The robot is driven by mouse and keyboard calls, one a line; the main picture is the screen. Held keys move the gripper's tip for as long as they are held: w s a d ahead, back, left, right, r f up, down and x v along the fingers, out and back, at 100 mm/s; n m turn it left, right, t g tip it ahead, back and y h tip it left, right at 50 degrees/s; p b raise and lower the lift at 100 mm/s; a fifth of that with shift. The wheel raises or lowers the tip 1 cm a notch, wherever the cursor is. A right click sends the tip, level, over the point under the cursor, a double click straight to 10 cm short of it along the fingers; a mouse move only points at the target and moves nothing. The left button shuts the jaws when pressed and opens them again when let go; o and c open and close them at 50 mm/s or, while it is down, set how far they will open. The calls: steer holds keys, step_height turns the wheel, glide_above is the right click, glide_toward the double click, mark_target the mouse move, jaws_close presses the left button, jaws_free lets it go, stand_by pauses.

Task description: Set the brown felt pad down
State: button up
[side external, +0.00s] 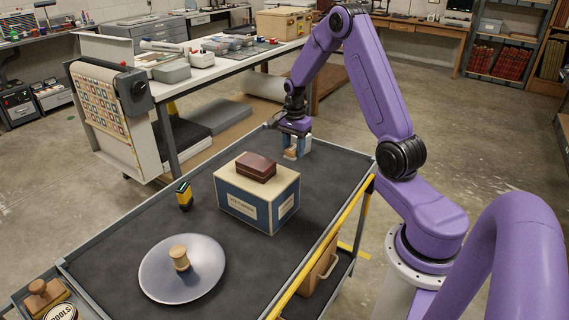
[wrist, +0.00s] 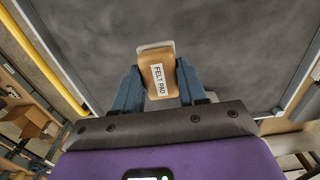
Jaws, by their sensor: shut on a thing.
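The brown felt pad (wrist: 158,72) is between the two blue fingers of my gripper (wrist: 157,85) in the wrist view. Its white label reads FELT PAD. In the side view my gripper (side external: 296,147) is at the far end of the dark cart top (side external: 335,163), pointing down and shut on the pad (side external: 291,154), which shows small and brown between the fingers. The pad is low, close to the cart top. I cannot tell whether it touches the surface.
A blue and cream box (side external: 243,207) with a brown box (side external: 257,167) on it stands mid-cart. A yellow and black item (side external: 184,195) stands left of it. A round grey plate (side external: 160,280) holds a wooden spool (side external: 179,258). Bare cart top surrounds my gripper.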

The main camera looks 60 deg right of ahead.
steer(key=w+f, duration=0.1)
steer(key=f, duration=0.1)
steer(key=w+d+f, duration=0.1)
steer(key=w+f, duration=0.1)
steer(key=w+d+f, duration=0.1)
steer(key=w+f, duration=0.1)
steer(key=shift+d+f, duration=0.15)
steer(key=shift+d, duration=0.1)
steer(key=shift+f, duration=1.55)
steer(key=shift+f, duration=0.15)
steer(key=o, duration=1)
steer(key=shift+o, duration=0.2)
step_height(320, 180, up, 12)
steer(key=shift+r, duration=0.2)
